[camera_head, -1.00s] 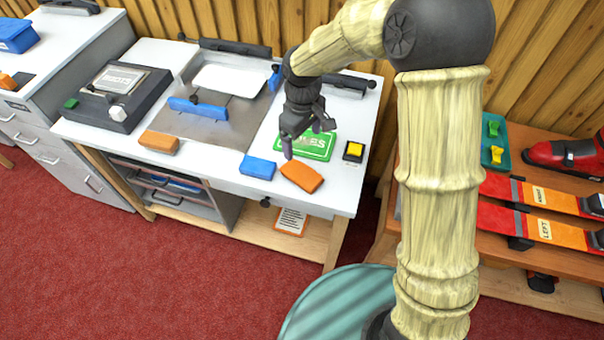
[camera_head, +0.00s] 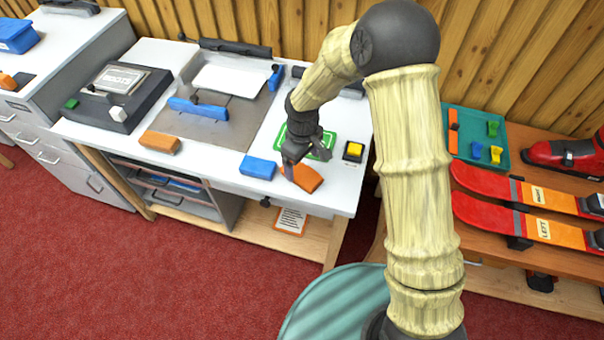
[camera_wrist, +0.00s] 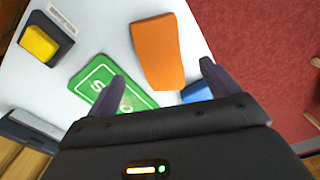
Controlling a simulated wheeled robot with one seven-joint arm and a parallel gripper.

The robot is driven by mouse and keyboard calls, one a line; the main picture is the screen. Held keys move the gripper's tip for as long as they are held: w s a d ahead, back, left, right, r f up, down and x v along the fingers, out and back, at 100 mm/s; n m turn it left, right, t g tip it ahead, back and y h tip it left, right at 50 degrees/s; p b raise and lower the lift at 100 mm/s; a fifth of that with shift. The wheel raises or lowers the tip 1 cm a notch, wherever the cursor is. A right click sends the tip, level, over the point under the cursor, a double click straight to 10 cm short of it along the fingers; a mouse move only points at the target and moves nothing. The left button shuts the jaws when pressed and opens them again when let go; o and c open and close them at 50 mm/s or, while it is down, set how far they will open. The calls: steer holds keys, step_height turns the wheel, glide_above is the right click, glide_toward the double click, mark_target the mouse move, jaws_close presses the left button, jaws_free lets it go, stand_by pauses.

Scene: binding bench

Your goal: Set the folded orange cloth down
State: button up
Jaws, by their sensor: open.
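The folded orange cloth (camera_head: 303,177) lies flat on the white bench top near its front right edge. It also shows in the wrist view (camera_wrist: 158,52), beyond and between my fingertips. My gripper (camera_head: 304,162) is just above the cloth in the head view and hides part of it. In the wrist view my gripper (camera_wrist: 163,80) has its two dark fingers spread wide, with nothing held between them.
A brownish-orange block (camera_head: 160,142) lies farther left. Red skis (camera_head: 535,196) lie on the right shelf.

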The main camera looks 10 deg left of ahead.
mark_target(302, 172)
step_height(302, 172, down, 4)
steer(key=shift+a+f, duration=0.1)
steer(key=shift+f, duration=0.15)
stand_by(0.4)
steer(key=c, duration=1.2)
steer(key=shift+o, duration=0.2)
steer(key=shift+r, duration=0.1)
step_height(302, 172, up, 10)
